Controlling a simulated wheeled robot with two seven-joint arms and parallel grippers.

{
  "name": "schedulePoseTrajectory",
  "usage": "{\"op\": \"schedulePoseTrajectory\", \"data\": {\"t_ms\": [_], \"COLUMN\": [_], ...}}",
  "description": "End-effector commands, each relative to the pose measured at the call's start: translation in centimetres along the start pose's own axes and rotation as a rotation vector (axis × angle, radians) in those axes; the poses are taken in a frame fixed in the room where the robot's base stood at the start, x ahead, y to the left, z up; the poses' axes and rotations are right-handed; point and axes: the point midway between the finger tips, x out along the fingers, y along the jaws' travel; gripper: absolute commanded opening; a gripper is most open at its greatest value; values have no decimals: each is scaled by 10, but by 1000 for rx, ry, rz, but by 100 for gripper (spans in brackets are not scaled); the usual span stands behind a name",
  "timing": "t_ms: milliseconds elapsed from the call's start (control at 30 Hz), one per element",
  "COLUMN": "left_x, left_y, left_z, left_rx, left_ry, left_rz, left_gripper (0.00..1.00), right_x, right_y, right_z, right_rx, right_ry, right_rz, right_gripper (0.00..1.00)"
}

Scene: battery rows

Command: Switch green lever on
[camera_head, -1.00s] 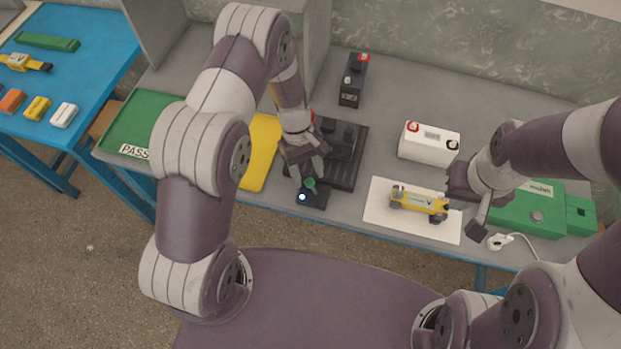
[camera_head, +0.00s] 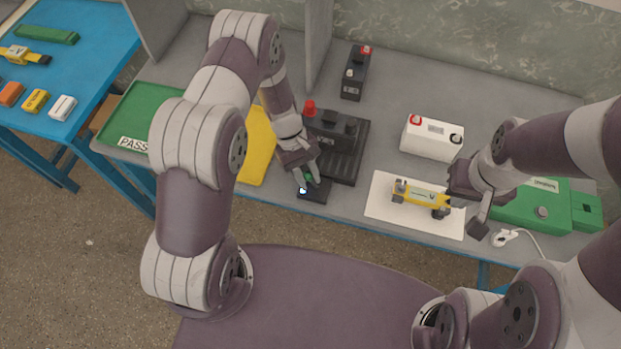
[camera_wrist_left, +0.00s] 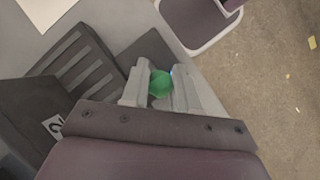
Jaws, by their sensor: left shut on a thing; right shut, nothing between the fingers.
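The green lever (camera_wrist_left: 160,84) has a round green knob and sits on a small dark switch box (camera_head: 315,194) near the bench's front edge. A small light on the box shows bluish white. My left gripper (camera_head: 308,180) is down at the box, and in the left wrist view its fingers (camera_wrist_left: 160,92) are on both sides of the green knob, shut on it. The fingers hide most of the lever in the head view. My right gripper (camera_head: 474,218) is shut and empty, beside the yellow toy-like vehicle (camera_head: 418,194) on a white sheet.
A black tester with a ribbed base (camera_head: 345,165) stands just behind the switch box. A white battery (camera_head: 432,138), a black battery (camera_head: 355,72) and a green case (camera_head: 525,207) are on the bench. A yellow mat (camera_head: 257,150) and green PASS tray (camera_head: 150,112) lie left.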

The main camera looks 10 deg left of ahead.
Motion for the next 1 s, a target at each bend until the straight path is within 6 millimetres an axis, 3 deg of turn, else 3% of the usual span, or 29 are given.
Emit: {"op": "schedulePoseTrajectory", "data": {"t_ms": [33, 67, 367, 400, 467, 800, 1000], "left_x": [7, 5, 0, 0, 0, -3, -38], "left_y": [-2, -2, -2, -2, -2, -2, -3], "left_z": [-7, -6, -4, -4, -4, -4, -8], "left_rx": [6, 13, 23, 23, 23, 23, 23], "left_ry": [-18, -30, -46, -46, -46, -45, -42], "left_rz": [24, 35, 50, 49, 49, 50, 53], "left_gripper": [0, 0, 0, 35, 53, 53, 53], "right_x": [14, 15, 12, 12, 12, 13, 22], "right_y": [0, 0, 0, 0, 0, 0, 0], "right_z": [2, 2, 1, 1, 1, 2, 2], "right_rx": [0, 0, 0, 0, 0, 0, 0], "right_ry": [0, 0, 1, 1, 1, 1, 1], "right_rz": [0, 0, 0, 0, 0, 0, 0], "right_gripper": [0, 0, 0, 0, 0, 0, 0]}}
